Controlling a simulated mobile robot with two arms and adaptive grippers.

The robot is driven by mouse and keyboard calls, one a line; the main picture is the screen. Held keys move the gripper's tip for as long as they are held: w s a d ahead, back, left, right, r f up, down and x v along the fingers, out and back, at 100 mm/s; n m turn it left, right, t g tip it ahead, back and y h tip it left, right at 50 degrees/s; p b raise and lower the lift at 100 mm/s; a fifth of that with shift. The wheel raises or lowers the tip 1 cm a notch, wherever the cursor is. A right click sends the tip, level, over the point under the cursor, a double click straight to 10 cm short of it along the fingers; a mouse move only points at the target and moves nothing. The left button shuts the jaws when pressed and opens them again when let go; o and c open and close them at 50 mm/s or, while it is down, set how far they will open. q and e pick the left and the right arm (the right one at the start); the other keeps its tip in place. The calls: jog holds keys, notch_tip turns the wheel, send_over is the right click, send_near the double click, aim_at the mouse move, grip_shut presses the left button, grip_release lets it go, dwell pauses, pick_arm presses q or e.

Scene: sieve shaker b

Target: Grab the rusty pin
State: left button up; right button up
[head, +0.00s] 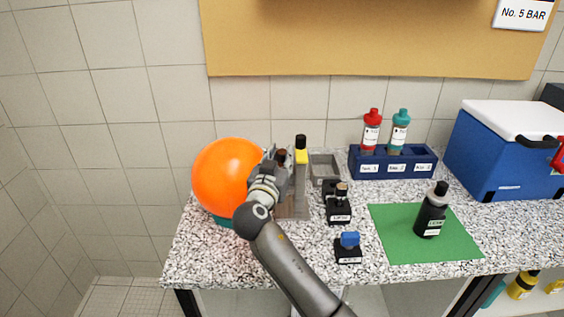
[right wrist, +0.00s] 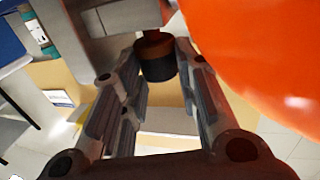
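The rusty pin, with a brown band on a dark end, shows in the right wrist view (right wrist: 155,58) between the fingertips. In the head view its brown top (head: 282,155) shows just beside my right gripper (head: 275,160); the rest is largely hidden. My right gripper also shows in the right wrist view (right wrist: 158,62), with its fingers apart on either side of the pin. I cannot tell whether they touch it. A pin with a yellow band and black top (head: 301,155) stands just right of it. My left gripper is not in view.
An orange ball (head: 225,175) is close beside the right gripper.

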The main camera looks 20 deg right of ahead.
jog(key=shift+c, duration=1.4)
